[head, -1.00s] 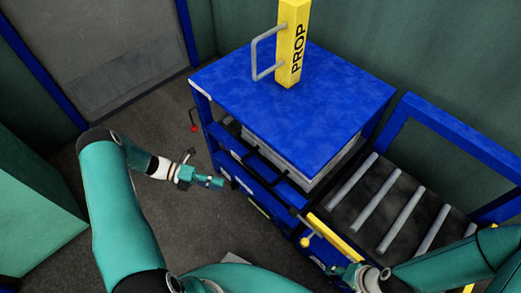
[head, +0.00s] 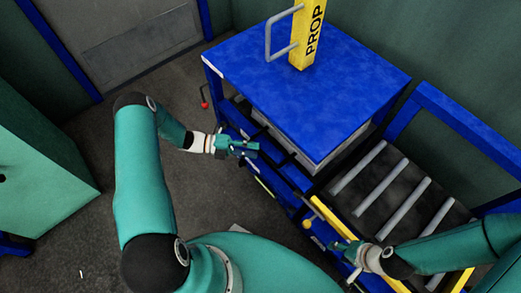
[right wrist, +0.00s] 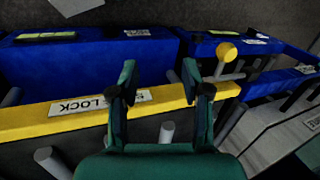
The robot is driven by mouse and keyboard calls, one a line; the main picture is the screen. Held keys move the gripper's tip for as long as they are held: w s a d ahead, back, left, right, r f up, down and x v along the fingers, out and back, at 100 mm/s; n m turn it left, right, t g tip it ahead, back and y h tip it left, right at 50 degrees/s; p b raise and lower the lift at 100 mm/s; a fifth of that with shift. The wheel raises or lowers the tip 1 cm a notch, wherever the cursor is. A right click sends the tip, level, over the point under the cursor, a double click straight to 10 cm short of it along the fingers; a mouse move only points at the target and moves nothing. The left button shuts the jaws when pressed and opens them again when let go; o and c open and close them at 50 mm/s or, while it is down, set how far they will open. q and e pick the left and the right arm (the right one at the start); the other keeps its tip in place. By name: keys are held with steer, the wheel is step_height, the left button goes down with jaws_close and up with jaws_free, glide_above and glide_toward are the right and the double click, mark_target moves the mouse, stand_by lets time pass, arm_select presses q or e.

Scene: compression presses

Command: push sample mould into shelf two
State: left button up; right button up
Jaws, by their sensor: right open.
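The blue press (head: 340,75) has a grey slab-like block (head: 335,158) under its blue top, mostly hidden by that top; it may be the sample mould. Light grey blocks also show at the right of the right wrist view (right wrist: 290,138). My left gripper (head: 250,148) is by the front left side of the press, low beside its blue frame; its jaws are too small to read. My right gripper (head: 340,248) is open and empty near the yellow lock bar (right wrist: 65,114) at the roller table's front edge. Its fingers reach over the bar in the right wrist view (right wrist: 160,78).
The roller table (head: 390,205) with grey rollers stands right of the press. A yellow ball knob (right wrist: 226,52) is on a rod near the bar. A yellow PROP post (head: 308,35) stands on the press top. Grey floor is open at left, before a green cabinet (head: 40,180).

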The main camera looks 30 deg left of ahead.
mark_target(261, 150)
arm_select(q)
steer(key=shift+x, duration=1.75)
jaws_close()
